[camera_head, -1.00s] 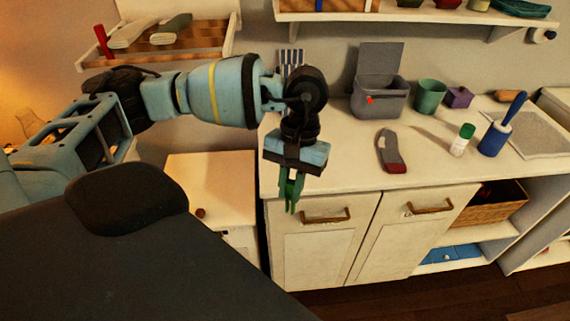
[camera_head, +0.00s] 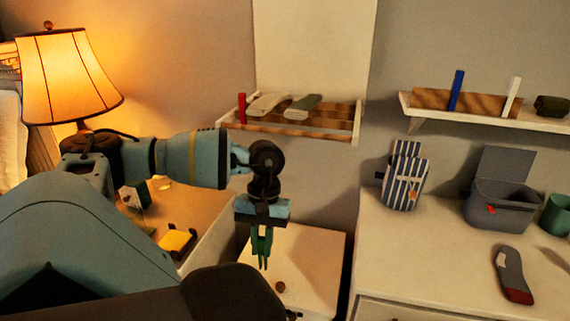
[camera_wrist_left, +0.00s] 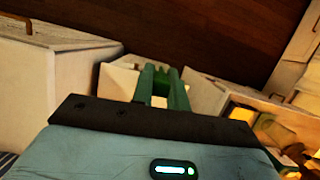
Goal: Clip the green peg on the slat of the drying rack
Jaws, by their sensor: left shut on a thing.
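The green peg (camera_head: 262,248) points down from my left gripper (camera_head: 262,228), which is shut on it. The drying rack (camera_head: 335,122) is on the wall, with brown slats in a white frame. It is above and a little right of the gripper in the head view, and the peg is apart from it. A red peg (camera_head: 242,108) stands at the rack's left end. Two socks, one pale (camera_head: 267,103) and one grey-green (camera_head: 302,107), lie over the slats. My right gripper is not in view.
A low white cabinet (camera_head: 310,258) is below the rack. A lit lamp (camera_head: 68,78) and a bedside table (camera_head: 205,215) are at left. The counter (camera_head: 440,265) at right holds a grey bin (camera_head: 500,200) and a sock (camera_head: 512,275). A wall shelf (camera_head: 540,122) is at upper right.

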